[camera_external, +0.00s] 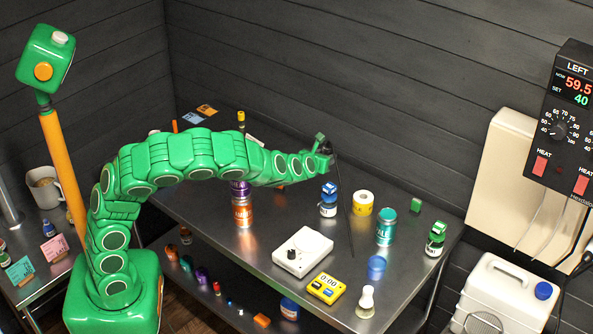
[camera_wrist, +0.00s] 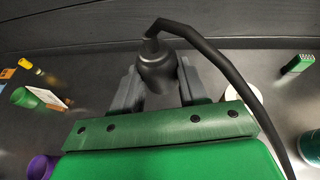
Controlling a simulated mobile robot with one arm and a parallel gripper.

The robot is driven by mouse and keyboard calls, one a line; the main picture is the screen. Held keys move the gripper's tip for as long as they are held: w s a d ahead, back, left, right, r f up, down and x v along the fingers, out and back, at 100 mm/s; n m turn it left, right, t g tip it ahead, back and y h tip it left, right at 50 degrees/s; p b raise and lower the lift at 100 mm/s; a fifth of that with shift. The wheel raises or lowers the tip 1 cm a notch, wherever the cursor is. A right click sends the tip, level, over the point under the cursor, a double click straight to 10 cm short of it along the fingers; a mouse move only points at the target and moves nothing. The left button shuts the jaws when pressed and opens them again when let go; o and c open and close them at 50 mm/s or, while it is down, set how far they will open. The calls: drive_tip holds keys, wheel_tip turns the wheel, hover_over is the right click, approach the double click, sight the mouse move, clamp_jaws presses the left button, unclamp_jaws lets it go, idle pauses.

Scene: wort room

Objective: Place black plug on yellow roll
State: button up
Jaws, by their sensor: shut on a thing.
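The black plug (camera_wrist: 158,72) is held between the two grey fingers of my gripper (camera_wrist: 157,92) in the wrist view. A thick black cord leaves its top and bends down to the right. In the external view my gripper (camera_external: 327,147) is above the back part of the metal table, and the cord (camera_external: 350,215) hangs from it down to the tabletop. The yellow roll (camera_external: 362,203) stands on the table, below and to the right of my gripper, with a white top. In the wrist view a white round top (camera_wrist: 240,95) is partly hidden behind my gripper and the cord.
A blue-capped bottle (camera_external: 328,200) stands just left of the roll, and a teal can (camera_external: 386,226) stands to its right. A green block (camera_external: 416,205) lies farther right.

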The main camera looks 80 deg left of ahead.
drive_tip(key=s+d+r+n+g+y, duration=0.1)
drive_tip(key=d+r+n+g, duration=0.15)
drive_tip(key=d, duration=0.95)
hover_over(362, 200)
drive_tip(key=s, duration=0.1)
wheel_tip(362, 200, down, 8)
drive_tip(key=shift+d+r, duration=0.1)
drive_tip(key=shift+d, duration=0.05)
drive_tip(key=shift+w+a+f, duration=0.2)
drive_tip(key=shift+w+f, duration=0.3)
drive_tip(key=shift+f, duration=0.2)
drive_tip(key=shift+w+f, duration=0.1)
drive_tip(key=shift+f, duration=1.45)
drive_tip(key=shift+f, duration=0.15)
drive_tip(key=o, duration=1.1)
